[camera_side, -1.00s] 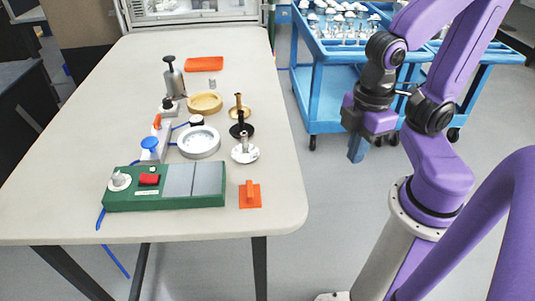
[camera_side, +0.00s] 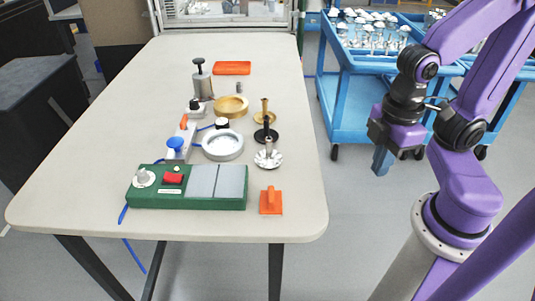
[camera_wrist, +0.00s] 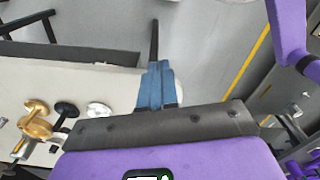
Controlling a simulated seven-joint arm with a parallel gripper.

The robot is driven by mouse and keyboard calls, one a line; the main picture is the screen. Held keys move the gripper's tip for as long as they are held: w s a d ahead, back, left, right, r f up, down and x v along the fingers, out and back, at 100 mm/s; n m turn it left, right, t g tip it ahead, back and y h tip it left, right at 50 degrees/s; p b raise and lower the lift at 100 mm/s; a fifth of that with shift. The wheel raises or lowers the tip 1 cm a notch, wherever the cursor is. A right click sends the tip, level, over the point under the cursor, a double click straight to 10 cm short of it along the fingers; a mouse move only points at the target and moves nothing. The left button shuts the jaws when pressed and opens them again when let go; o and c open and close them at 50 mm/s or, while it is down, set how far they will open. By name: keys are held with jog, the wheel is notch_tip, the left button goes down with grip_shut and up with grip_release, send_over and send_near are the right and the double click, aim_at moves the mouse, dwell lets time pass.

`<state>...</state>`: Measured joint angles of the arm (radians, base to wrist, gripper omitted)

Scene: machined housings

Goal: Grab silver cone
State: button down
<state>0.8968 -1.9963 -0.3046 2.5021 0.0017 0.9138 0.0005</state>
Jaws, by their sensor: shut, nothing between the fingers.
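The silver cone (camera_side: 268,157) stands upright on the table, a thin stem on a wide flared base. It is at the front of a short row with a black cone (camera_side: 265,134) and a brass cone (camera_side: 264,115). In the wrist view the silver cone (camera_wrist: 98,110) is left of my fingers, at the right end of the row. My gripper (camera_side: 381,165) hangs off the table's right side, apart from the silver cone. Its blue fingers (camera_wrist: 156,88) are shut together and empty.
An orange part (camera_side: 271,200) lies in front of the silver cone. A white-rimmed dish (camera_side: 222,146) and green control box (camera_side: 187,187) are left. A blue cart (camera_side: 350,110) stands behind my arm. The table's right strip is clear.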

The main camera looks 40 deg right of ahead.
dwell(0.4)
jog(key=c, duration=1)
grip_release()
